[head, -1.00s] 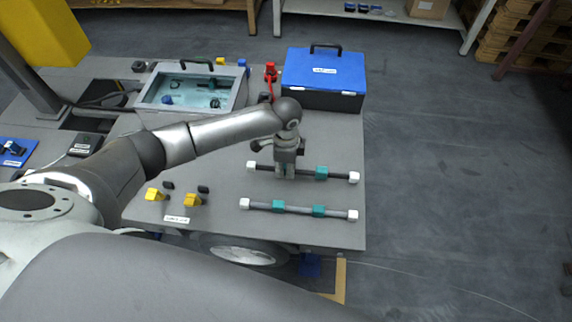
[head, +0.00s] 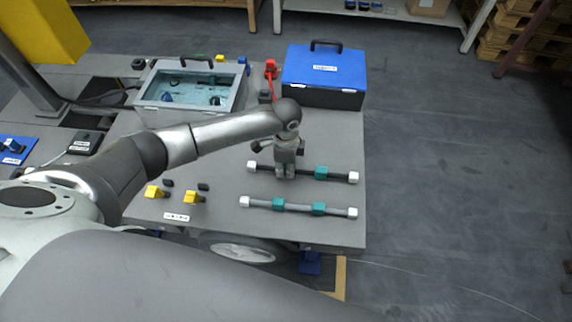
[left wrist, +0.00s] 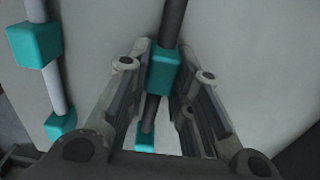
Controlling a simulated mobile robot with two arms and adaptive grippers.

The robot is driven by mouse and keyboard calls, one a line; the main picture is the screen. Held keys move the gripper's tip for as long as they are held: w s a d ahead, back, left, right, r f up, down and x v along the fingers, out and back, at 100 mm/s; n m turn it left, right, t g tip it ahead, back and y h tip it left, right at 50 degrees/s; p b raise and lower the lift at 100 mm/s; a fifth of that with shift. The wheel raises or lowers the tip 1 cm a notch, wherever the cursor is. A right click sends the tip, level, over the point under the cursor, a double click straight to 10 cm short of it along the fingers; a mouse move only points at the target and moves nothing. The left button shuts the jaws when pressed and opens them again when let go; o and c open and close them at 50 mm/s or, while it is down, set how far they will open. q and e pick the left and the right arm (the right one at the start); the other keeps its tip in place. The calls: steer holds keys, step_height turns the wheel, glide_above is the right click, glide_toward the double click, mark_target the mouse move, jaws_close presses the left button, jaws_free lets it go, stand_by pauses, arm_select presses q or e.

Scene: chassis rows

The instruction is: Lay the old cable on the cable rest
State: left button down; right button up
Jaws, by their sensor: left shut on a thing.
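Two cables lie side by side on the grey cart top in the head view, each with white end blocks and teal sleeves. The rear cable (head: 337,175) is dark; the front cable (head: 280,207) is lighter grey. Which one is called old is not readable. My left gripper (head: 286,177) points down and is shut on the dark cable, left of its right teal sleeve. In the left wrist view the dark cable (left wrist: 174,22) runs between the fingers, with a teal sleeve between them. Two yellow notched blocks (head: 192,197), apparently the cable rest, stand empty at left behind a white label. My right gripper is not in view.
A blue case (head: 323,72) and a clear-lidded box (head: 190,88) stand at the back of the cart. A red object (head: 270,70) is between them. Small black pieces (head: 203,187) lie behind the yellow blocks. Cart top between blocks and cables is clear.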

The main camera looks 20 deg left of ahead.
arm_select(q)
steer(key=shift+f, duration=0.3)
steer(key=c, duration=1.2)
jaws_free()
steer(key=shift+o, duration=0.3)
steer(key=o, duration=0.7)
steer(key=shift+o, duration=0.2)
steer(key=shift+r+p, duration=0.1)
steer(key=shift+p, duration=0.3)
step_height(320, 180, up, 7)
steer(key=p, duration=0.7)
steer(key=shift+p, duration=0.3)
